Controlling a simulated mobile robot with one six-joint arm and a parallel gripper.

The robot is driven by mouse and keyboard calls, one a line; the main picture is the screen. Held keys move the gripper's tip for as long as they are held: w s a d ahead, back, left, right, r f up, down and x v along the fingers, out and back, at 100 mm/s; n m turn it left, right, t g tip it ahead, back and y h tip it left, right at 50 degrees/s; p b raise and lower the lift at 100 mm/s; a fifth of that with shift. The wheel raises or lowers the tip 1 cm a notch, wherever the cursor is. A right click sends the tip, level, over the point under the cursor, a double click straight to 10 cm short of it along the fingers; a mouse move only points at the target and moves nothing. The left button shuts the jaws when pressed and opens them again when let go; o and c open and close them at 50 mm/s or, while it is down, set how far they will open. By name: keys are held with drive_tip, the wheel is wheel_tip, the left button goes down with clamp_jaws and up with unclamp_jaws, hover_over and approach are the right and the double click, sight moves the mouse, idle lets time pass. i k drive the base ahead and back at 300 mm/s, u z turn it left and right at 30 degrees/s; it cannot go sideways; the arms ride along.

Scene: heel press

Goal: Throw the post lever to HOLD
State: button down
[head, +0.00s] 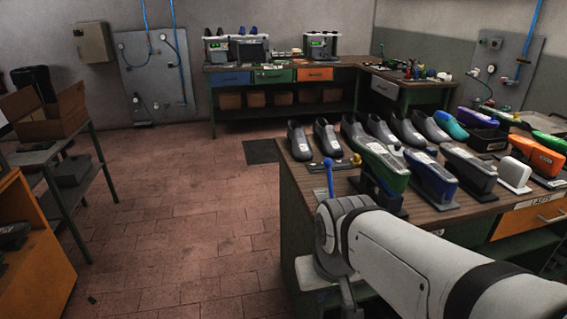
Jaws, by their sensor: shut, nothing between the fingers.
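A thin blue lever with a round knob (329,178) stands nearly upright at the near left corner of the shoe bench (303,187). It looks like the post lever, but no HOLD marking can be read from here. My arm (405,255) reaches in from the lower right, and its grey joint stands just in front of and below the lever, hiding its foot.
Dark shoe lasts (380,128) and blue-green pieces (378,170) crowd the bench top right of the lever. A metal rack (95,165) stands at the left. The tiled floor (190,220) between is open.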

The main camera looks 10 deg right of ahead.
sight(328, 162)
drive_tip(key=z, duration=0.1)
drive_tip(key=i, duration=0.95)
drive_tip(key=u, duration=0.05)
